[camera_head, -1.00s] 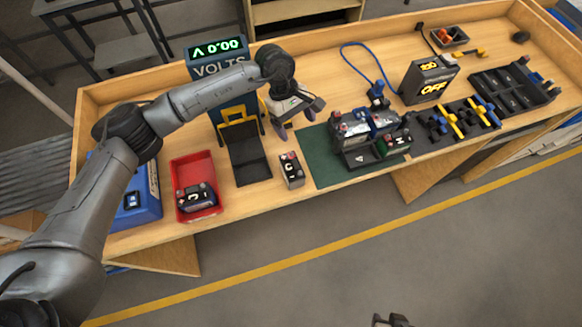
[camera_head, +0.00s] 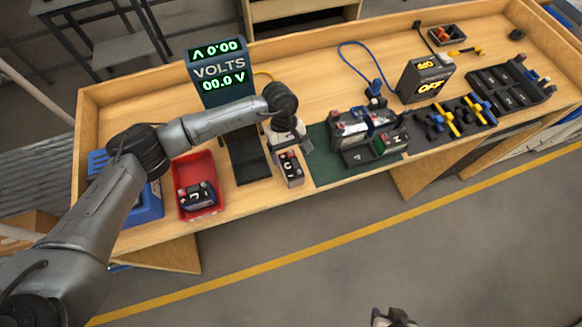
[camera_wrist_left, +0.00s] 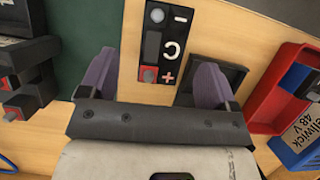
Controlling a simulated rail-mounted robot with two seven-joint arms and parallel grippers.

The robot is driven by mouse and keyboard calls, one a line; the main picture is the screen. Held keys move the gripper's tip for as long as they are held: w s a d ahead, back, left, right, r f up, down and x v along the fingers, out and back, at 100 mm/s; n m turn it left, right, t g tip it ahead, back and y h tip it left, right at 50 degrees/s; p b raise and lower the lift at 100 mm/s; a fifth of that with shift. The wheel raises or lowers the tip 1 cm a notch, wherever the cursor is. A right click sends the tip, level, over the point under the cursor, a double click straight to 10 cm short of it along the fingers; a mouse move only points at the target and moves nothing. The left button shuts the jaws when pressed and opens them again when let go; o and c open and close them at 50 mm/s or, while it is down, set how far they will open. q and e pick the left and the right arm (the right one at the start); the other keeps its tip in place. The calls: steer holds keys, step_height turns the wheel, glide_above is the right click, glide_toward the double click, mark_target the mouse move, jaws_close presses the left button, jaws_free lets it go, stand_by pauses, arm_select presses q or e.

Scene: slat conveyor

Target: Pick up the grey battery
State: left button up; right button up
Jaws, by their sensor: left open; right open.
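The grey battery (camera_head: 291,169), with a dark top marked "C" and a red terminal, stands on the wooden bench between the black pad and the green mat. My left gripper (camera_head: 291,148) is open just behind and above it. In the left wrist view the battery (camera_wrist_left: 168,38) shows between the two spread purple fingers of my left gripper (camera_wrist_left: 155,82), with no grip on it visible. My right gripper (camera_head: 393,318) is only partly in view at the bottom edge, open and far from the bench.
A red bin (camera_head: 214,208) holding another battery (camera_head: 198,194) is to the left. The volts meter (camera_head: 219,77) stands behind the black pad (camera_head: 250,170). The green mat (camera_head: 325,172) with a battery holder (camera_head: 365,138) is to the right. The bench's front edge is close.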

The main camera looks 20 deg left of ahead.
mark_target(291, 164)
arm_select(q)
steer(key=p+x, duration=0.1)
steer(key=x, duration=0.3)
steer(key=shift+s+a+f+p, duration=0.1)
steer(key=shift+f+p, duration=0.1)
steer(key=shift+p, duration=0.15)
steer(key=shift+f, duration=0.4)
steer(key=shift+c, duration=0.4)
steer(key=c, duration=1.1)
